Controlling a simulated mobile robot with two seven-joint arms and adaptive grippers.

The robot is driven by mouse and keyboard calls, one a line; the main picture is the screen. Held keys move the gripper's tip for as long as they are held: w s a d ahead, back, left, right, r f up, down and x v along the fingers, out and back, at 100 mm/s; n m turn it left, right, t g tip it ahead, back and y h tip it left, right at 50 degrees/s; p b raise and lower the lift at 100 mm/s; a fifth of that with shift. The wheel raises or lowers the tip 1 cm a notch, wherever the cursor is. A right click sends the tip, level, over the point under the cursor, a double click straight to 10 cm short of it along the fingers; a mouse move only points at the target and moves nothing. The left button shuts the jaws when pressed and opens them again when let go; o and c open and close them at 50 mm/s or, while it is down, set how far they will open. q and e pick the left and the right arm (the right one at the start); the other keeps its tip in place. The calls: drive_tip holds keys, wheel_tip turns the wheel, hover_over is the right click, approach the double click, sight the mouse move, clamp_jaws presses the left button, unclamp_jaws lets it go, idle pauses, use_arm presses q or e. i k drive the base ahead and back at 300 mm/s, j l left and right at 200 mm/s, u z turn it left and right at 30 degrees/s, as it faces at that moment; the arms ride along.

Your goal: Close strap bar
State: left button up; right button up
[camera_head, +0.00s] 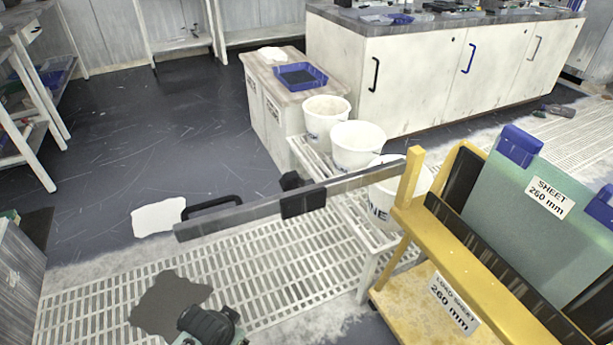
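The strap bar (245,210) is a long grey metal bar. It reaches out from the yellow rack's post (409,178) to the left, over the floor grating, swung away from the front of the rack. A black handle (213,204) is near its free left end, and a black block (303,199) sits around its middle. The yellow rack (468,262) holds a green sheet (520,205) labelled "SHEET 260 mm", with blue clips (519,146) on its top edge.
White buckets (357,146) stand on a low slatted stand behind the bar. A small cabinet with a blue tray (300,76) and a long white cabinet (415,85) are behind. Open floor lies left.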

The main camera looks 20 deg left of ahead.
sight(295, 202)
drive_tip(key=i+j+z, duration=0.1)
drive_tip(key=j+z, duration=0.25)
drive_tip(key=j, duration=0.25)
drive_tip(key=j+z, duration=0.35)
drive_tip(key=j, duration=0.2)
drive_tip(key=j+z, duration=0.35)
drive_tip(key=j, duration=0.3)
drive_tip(key=k+j+z, duration=0.1)
drive_tip(key=j+z, duration=0.25)
drive_tip(key=j, duration=0.2)
drive_tip(key=k+j+z, duration=0.15)
drive_tip(key=j+z, duration=0.15)
drive_tip(key=j, duration=0.3)
